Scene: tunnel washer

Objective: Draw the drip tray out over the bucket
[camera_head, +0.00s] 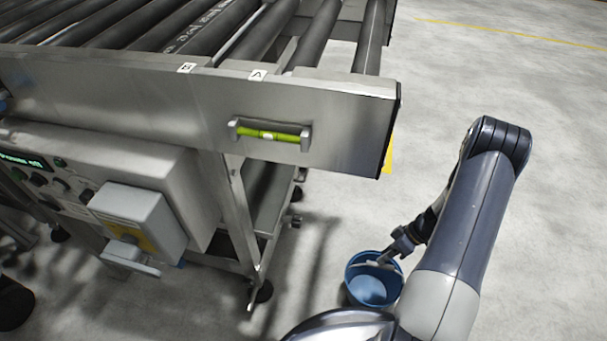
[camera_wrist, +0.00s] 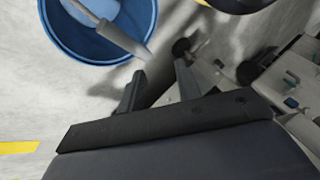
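The blue bucket (camera_head: 368,292) stands on the floor at the lower middle of the head view, right of the conveyor frame. It also shows at the top left of the wrist view (camera_wrist: 62,42), with a grey bar-like piece (camera_wrist: 118,36) across its rim. My gripper (camera_head: 388,258) is over or beside the bucket's far rim. In the wrist view its two fingers (camera_wrist: 160,68) are apart with nothing seen between them. A grey tray-like shelf (camera_head: 262,195) lies under the conveyor; I cannot tell whether it is the drip tray.
The roller conveyor's steel side panel (camera_head: 345,110) carries a green level (camera_head: 268,135) in a bracket. A control box (camera_head: 135,218) is at the left. Frame legs with casters (camera_head: 262,291) stand left of the bucket. The floor to the right is clear.

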